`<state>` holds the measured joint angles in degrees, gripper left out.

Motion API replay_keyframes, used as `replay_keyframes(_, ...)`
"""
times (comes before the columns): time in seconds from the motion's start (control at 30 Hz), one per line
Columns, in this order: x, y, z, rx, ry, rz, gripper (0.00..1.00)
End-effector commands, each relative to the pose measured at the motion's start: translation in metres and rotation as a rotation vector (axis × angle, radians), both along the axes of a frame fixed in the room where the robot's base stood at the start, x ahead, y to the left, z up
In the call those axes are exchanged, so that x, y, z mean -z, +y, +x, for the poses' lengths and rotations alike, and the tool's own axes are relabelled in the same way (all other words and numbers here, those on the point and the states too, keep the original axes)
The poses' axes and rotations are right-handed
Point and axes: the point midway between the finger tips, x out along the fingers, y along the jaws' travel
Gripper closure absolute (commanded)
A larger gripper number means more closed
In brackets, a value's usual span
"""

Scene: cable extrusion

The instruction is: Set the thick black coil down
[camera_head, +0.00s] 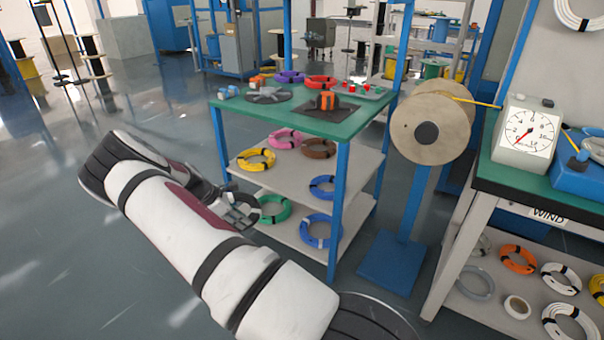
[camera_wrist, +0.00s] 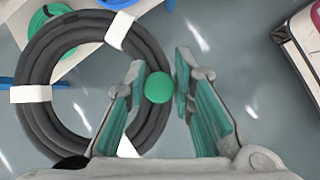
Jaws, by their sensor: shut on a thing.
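The thick black coil (camera_wrist: 30,65) fills the left of the wrist view, with white ties around it. My gripper (camera_wrist: 158,62) has one finger inside the ring and the other outside, with the coil's right side between them. It is shut on the coil. A round green piece (camera_wrist: 158,87) shows between the fingers. In the head view my gripper (camera_head: 238,210) is by the lower shelf, left of the green-topped rack.
The rack (camera_head: 310,123) holds coloured coils on its shelves, including a green coil (camera_head: 270,208) close to my gripper. A spool on a blue stand (camera_head: 395,262) and a bench with a dial scale (camera_head: 525,135) are at the right.

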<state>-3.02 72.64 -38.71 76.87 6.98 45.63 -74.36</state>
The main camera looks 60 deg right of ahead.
Motion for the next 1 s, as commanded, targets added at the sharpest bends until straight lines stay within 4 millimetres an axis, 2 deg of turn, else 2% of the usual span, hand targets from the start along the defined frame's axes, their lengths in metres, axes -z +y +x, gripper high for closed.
replay_keyframes(0.03, 0.009, -0.010, 0.003, -0.026, -0.004, -0.003, 1.00)
replay_keyframes(0.23, 0.017, -0.028, 0.009, -0.098, -0.006, -0.004, 1.00)
replay_keyframes(0.5, 0.016, -0.031, 0.010, -0.113, -0.007, -0.004, 1.00)
replay_keyframes(0.63, 0.011, -0.023, 0.011, -0.089, -0.008, -0.004, 1.00)
replay_keyframes(0.77, -0.009, 0.007, 0.010, 0.000, -0.011, -0.002, 1.00)
replay_keyframes(0.87, -0.034, 0.045, 0.003, 0.120, -0.010, -0.001, 1.00)
replay_keyframes(1.0, -0.072, 0.106, -0.014, 0.313, -0.009, 0.000, 1.00)
